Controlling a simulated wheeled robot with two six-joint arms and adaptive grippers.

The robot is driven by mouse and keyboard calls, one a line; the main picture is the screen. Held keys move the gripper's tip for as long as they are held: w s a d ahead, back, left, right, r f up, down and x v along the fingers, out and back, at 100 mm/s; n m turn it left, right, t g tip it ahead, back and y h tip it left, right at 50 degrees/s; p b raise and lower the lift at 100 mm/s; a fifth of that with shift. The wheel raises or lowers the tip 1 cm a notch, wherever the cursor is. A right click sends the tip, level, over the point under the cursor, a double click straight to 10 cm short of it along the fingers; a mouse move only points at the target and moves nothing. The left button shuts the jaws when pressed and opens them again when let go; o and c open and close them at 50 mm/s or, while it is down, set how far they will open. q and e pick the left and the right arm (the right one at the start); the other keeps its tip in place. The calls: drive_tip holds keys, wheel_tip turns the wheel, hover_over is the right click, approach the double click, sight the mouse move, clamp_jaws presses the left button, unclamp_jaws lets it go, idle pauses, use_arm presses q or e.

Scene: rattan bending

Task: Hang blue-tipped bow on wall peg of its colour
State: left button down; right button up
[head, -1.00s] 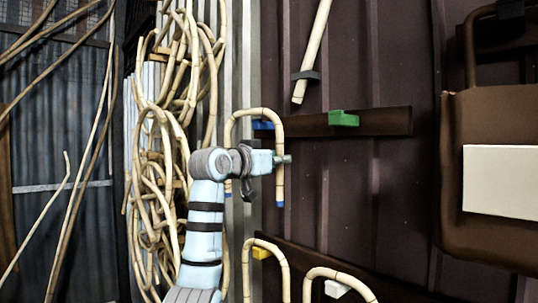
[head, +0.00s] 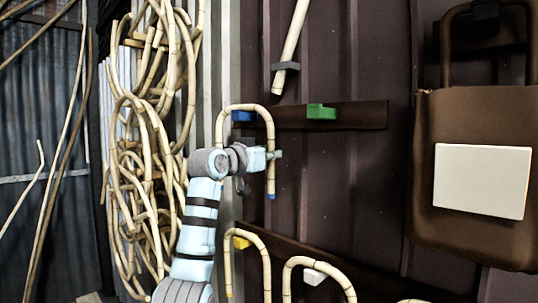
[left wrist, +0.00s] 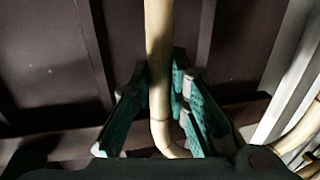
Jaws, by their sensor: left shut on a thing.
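The blue-tipped bow (head: 270,130) is an upright pale rattan arch with a blue end at the foot of its right leg. My left gripper (head: 271,155) is shut on that right leg, below the bend. In the left wrist view, its green fingers (left wrist: 172,85) close around the rattan rod (left wrist: 159,45). The blue peg (head: 243,116) sits at the left end of the upper dark rail and shows inside the arch, just under its crown. I cannot tell whether the bow touches the peg. My right gripper is not in view.
A green peg (head: 321,111) on the same rail is empty. Below, bows hang by a yellow peg (head: 241,242) and a white peg (head: 313,275). A rattan bundle (head: 150,150) hangs at left. A brown bag (head: 420,180) hangs at right. A rattan pole (head: 292,35) is above.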

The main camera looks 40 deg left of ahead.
use_arm(q)
drive_tip(key=c, duration=1.5)
unclamp_jaws()
drive_tip(key=shift+o, duration=0.2)
drive_tip(key=s+d, duration=0.1)
drive_tip(key=s, duration=1.1)
drive_tip(key=shift+d, duration=0.3)
drive_tip(key=s+b, duration=0.3)
drive_tip(key=s, duration=0.6)
drive_tip(key=shift+a+b, duration=0.3)
drive_tip(key=shift+a, duration=0.1)
